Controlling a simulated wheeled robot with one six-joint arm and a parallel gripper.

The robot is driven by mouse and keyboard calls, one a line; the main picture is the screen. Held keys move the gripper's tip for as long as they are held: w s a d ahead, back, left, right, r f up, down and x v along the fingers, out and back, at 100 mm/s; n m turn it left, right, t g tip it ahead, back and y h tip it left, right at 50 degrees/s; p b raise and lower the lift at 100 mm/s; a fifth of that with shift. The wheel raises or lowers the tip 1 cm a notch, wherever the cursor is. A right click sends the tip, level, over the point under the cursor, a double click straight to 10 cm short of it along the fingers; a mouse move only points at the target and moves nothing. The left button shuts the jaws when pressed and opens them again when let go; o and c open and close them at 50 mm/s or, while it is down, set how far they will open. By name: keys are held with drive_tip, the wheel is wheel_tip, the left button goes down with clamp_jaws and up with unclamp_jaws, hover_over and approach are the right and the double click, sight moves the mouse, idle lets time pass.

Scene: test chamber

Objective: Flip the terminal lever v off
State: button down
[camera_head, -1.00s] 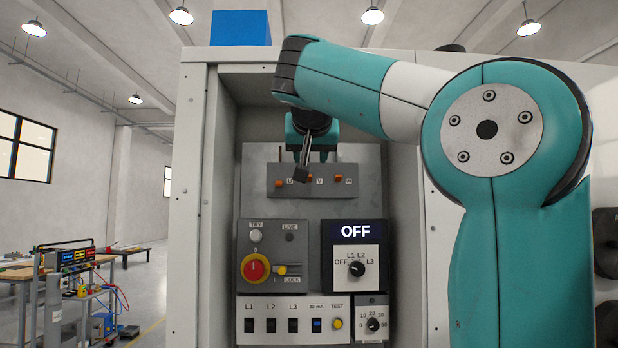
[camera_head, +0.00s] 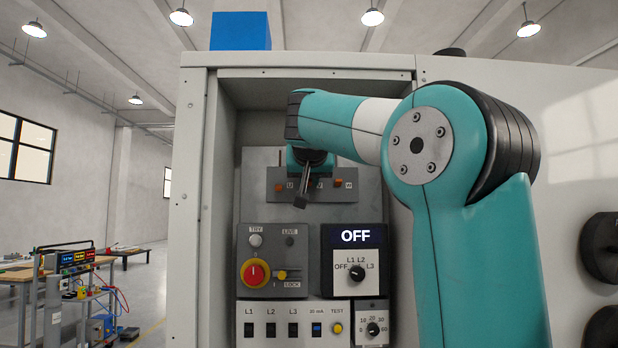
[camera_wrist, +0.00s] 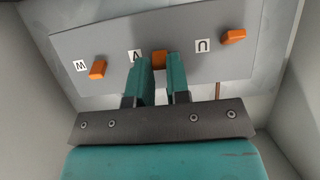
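The terminal panel (camera_head: 365,194) is a grey strip with three small orange levers marked U, V and W. In the wrist view it appears upside down, with lever V (camera_wrist: 159,59) in the middle, lever U (camera_wrist: 233,36) at right and lever W (camera_wrist: 97,69) at left. My gripper (camera_wrist: 159,62) is open, its two teal fingers apart, with lever V showing between their tips. I cannot tell whether either finger touches it. In the head view my gripper (camera_head: 302,200) hangs before the panel and partly hides lever V; lever U (camera_head: 280,188) and lever W (camera_head: 338,184) show.
The panel sits inside an open grey cabinet (camera_head: 192,200) with side walls close by. Below are a red rotary switch (camera_head: 255,272), a selector box with an OFF display (camera_head: 355,236) and a breaker row (camera_head: 270,312). A blue box (camera_head: 240,30) sits on top.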

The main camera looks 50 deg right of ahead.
sight(308, 186)
drive_tip(key=shift+f+b, duration=0.1)
drive_tip(key=shift+b, duration=0.2)
drive_tip(key=f+h+b, duration=0.1)
drive_tip(key=b, duration=0.2)
drive_tip(key=shift+f+t+b, duration=0.1)
drive_tip(key=shift+t+b, duration=0.25)
drive_tip(key=shift+t, duration=0.05)
drive_tip(key=f+t+h+b, duration=0.1)
drive_tip(key=b, duration=0.3)
drive_tip(key=t+h+b, duration=0.1)
drive_tip(key=b, duration=0.3)
drive_tip(key=shift+s+a+f+b, duration=0.1)
drive_tip(key=shift+f+b, duration=0.2)
drive_tip(key=shift+f, duration=0.05)
drive_tip(key=t+h+b, duration=0.1)
drive_tip(key=b, duration=0.2)
drive_tip(key=h+b, duration=0.1)
drive_tip(key=b, duration=0.3)
drive_tip(key=shift+f+t+h, duration=0.3)
drive_tip(key=shift+f+t, duration=0.1)
drive_tip(key=t+h+b, duration=0.1)
drive_tip(key=h+b, duration=0.1)
drive_tip(key=b, duration=0.2)
drive_tip(key=shift+t, duration=0.3)
drive_tip(key=shift+d, duration=0.2)
drive_tip(key=shift+r, duration=0.1)
drive_tip(key=c, duration=1.1)
unclamp_jaws()
